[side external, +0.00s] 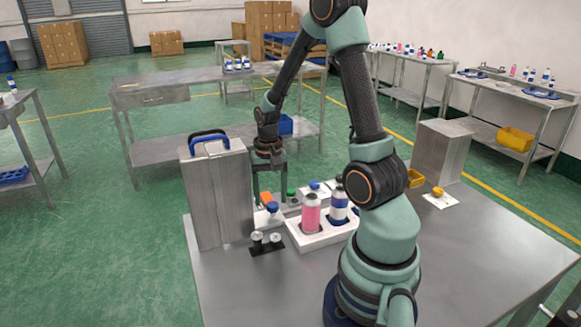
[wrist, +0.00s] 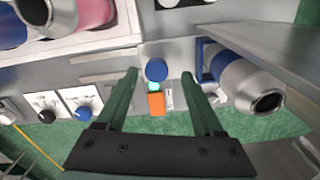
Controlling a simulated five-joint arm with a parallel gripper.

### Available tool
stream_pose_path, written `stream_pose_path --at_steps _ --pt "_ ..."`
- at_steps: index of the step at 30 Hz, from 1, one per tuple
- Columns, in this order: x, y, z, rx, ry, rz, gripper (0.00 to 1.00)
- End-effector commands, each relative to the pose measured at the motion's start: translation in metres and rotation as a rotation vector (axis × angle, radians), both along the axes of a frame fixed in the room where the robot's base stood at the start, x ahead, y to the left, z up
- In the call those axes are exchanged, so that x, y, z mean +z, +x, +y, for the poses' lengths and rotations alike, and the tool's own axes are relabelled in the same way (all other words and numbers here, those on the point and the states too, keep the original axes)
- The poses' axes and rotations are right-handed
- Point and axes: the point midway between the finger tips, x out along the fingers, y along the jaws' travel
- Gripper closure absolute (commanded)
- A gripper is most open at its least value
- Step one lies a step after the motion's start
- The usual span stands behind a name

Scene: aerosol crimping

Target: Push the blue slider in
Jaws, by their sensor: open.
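A blue piece with a round top (wrist: 156,71), which looks like the slider, lies between my fingertips in the wrist view. It also shows as a small blue part (side external: 272,207) beside the grey cabinet in the side view. An orange block (wrist: 156,104) and a small green part (wrist: 154,86) sit close by it; the orange block also shows in the side view (side external: 266,197). My gripper (wrist: 158,76) is open, with one finger on each side of the blue piece and a gap to both. In the side view my gripper (side external: 279,172) hangs above these parts. I cannot tell its exact height.
A tall grey cabinet (side external: 218,200) stands left of my gripper. A white tray (side external: 318,238) with a pink bottle (side external: 311,214) and a blue-white bottle (side external: 340,208) stands to the right. A silver-topped can (wrist: 250,88) lies close right of my fingers in the wrist view.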

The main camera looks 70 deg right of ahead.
Motion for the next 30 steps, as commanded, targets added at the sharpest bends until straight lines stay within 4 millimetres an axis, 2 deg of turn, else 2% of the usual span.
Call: stream_pose_path --at_steps 9,15,21,30 --pt "0.065 0.001 0.0 0.001 -0.004 -0.006 0.31" --pt "0.093 0.001 0.0 0.001 -0.003 -0.004 0.31" --pt "0.103 0.001 0.0 0.001 -0.001 -0.002 0.31" --pt "0.103 0.0 0.001 -0.001 -0.001 -0.002 0.31"
